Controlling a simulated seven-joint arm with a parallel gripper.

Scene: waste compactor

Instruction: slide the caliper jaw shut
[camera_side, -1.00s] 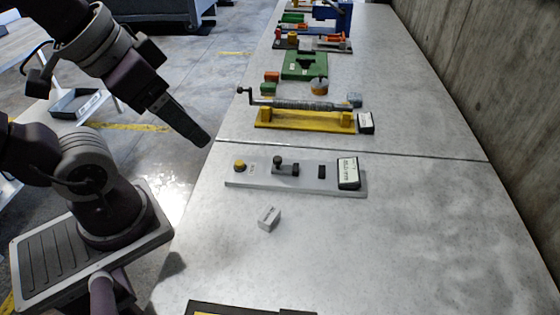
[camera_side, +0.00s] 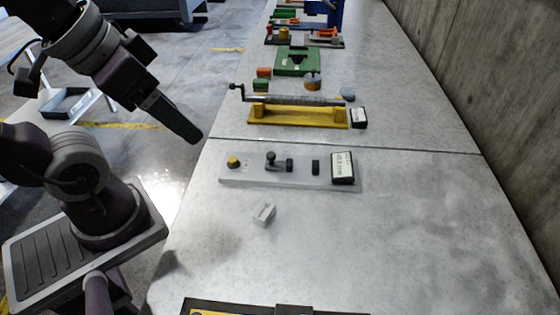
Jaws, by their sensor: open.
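A flat grey plate (camera_side: 250,180) lies on the near part of the table. It looks like the caliper, though I cannot read its label. On it are a yellow button (camera_side: 233,161), a black knobbed slider (camera_side: 271,158) with a black block at its right, and, past a gap, a separate black block (camera_side: 315,167). A black box with a white label (camera_side: 343,167) stands at its right end. My gripper (camera_side: 193,137) is open, seen edge-on, empty, above and left of the plate beside the table's left edge, touching nothing.
A small white block (camera_side: 264,214) lies in front of the plate. Behind it is a yellow fixture (camera_side: 295,118) with a cranked rod. A green base (camera_side: 297,61) and other fixtures stand farther back. A black-and-yellow item (camera_side: 225,307) is at the near edge. The right side is clear up to the wall.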

